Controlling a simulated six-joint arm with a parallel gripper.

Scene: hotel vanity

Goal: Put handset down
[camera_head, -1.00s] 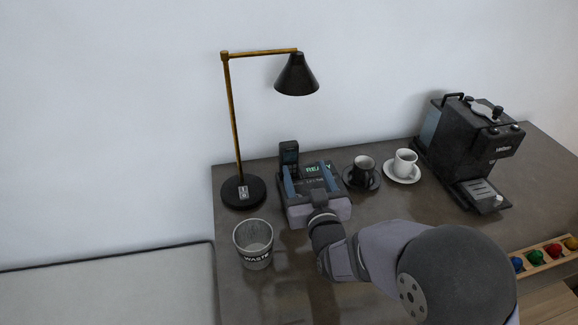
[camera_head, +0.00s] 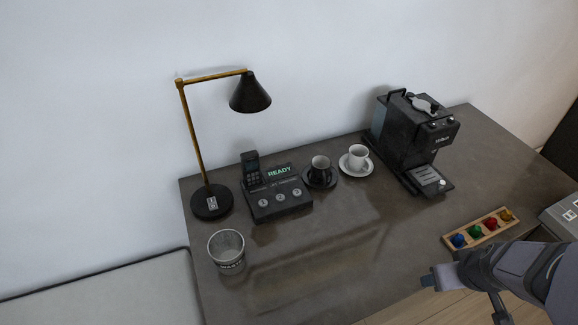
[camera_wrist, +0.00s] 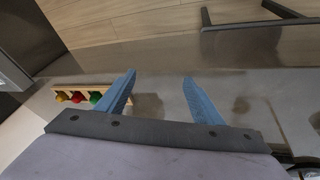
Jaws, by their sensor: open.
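The dark handset (camera_head: 251,168) stands upright at the left side of the black phone base (camera_head: 280,212) on the vanity top. The base's screen reads READY in green, and round numbered buttons sit below it. My gripper (camera_head: 428,282) is far to the right of the phone, near the front edge of the counter. In the wrist view, the two blue fingers of my gripper (camera_wrist: 158,88) are apart with nothing between them. The phone is not in the wrist view.
A lamp (camera_head: 211,202) and a waste bin (camera_head: 227,252) stand left. A black cup (camera_head: 320,166), a white cup (camera_head: 358,156) and a coffee machine (camera_head: 412,140) stand at the back. A wooden capsule holder (camera_head: 480,228), also in the wrist view (camera_wrist: 88,91), lies right. The counter middle is clear.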

